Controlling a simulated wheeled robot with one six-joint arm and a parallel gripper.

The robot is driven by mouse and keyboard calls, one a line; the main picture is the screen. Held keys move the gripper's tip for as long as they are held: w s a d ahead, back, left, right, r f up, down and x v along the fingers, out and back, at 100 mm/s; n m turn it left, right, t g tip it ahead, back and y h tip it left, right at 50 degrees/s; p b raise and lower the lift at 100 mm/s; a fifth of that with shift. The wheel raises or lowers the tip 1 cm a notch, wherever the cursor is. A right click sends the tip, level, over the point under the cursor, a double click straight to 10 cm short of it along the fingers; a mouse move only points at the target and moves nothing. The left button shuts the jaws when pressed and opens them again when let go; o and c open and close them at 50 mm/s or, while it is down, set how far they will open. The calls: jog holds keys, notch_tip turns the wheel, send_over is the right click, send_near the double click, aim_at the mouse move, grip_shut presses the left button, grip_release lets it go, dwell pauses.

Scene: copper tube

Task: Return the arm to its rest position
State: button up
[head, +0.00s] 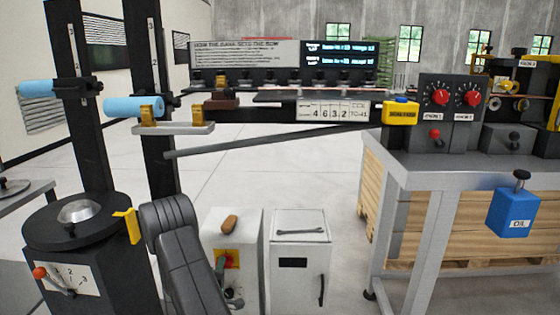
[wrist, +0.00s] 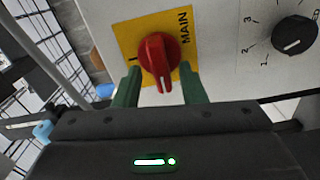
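My gripper (wrist: 160,70) is in front of a red rotary switch (wrist: 158,52) on a yellow plate marked MAIN. Its two green fingers stand apart, one on each side of the red handle's lower end, with gaps showing between them and the handle. Nothing is held.
A black dial (wrist: 294,36) with numbers is right of the switch. A second white cabinet (head: 300,262) stands beside the first. A black machine (head: 75,235) with a lever is at left, a grey workbench (head: 420,160) at right. Open floor lies behind the cabinets.

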jog(key=m, duration=0.4)
jog(key=shift+d+r+m+p, duration=0.1)
jog(key=shift+r+m+p, duration=0.1)
jog(key=shift+m+p, duration=0.2)
